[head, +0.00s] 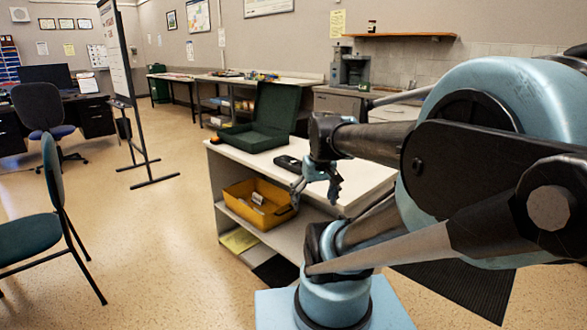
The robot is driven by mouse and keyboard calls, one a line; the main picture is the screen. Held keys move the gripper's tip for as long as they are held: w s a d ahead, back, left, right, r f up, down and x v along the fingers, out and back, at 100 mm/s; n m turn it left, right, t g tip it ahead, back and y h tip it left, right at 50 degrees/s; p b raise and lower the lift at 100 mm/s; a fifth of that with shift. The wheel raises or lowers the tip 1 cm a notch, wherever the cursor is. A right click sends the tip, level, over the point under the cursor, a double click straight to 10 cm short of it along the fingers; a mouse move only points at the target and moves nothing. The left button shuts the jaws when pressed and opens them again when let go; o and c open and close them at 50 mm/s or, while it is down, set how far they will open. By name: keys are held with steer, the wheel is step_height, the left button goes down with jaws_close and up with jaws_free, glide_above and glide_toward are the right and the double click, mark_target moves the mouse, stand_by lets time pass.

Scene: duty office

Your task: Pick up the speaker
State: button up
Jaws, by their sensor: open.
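No object in the head view is clearly recognisable as the speaker. A dark, flat object (288,163) lies on the white-topped counter, just left of my gripper; it is too small to identify, and it may be the speaker. My gripper (316,191) points down, open and with nothing seen between its fingers. It appears in front of the counter top (362,178) near its front edge; its exact height and distance from the dark object cannot be told. My arm hides the right part of the counter.
An open green case (262,138) stands on the counter, with a small orange object (216,140) at the left corner. A yellow bin (258,216) sits on the shelf below. A whiteboard stand (152,181) and a chair (38,238) are left. Floor between is clear.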

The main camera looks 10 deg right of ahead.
steer(key=w+d+r+n+y, duration=0.1)
steer(key=w+r, duration=0.4)
steer(key=w, duration=0.3)
steer(key=w+r+n, duration=0.2)
steer(key=w+r, duration=0.3)
steer(key=w, duration=0.4)
steer(key=n+t+y, duration=0.1)
steer(key=n, duration=0.1)
glide_toward(295, 161)
steer(key=x, duration=0.5)
steer(key=shift+s+d+f, duration=0.15)
steer(key=shift+s+d, duration=0.05)
steer(key=shift+w+x, duration=0.15)
steer(key=shift+x, duration=1.15)
steer(key=shift+w+x, duration=0.15)
steer(key=shift+x, duration=1.1)
steer(key=shift+a, duration=0.1)
steer(key=shift+c, duration=0.5)
steer(key=c, duration=1.5)
steer(key=shift+r, duration=0.25)
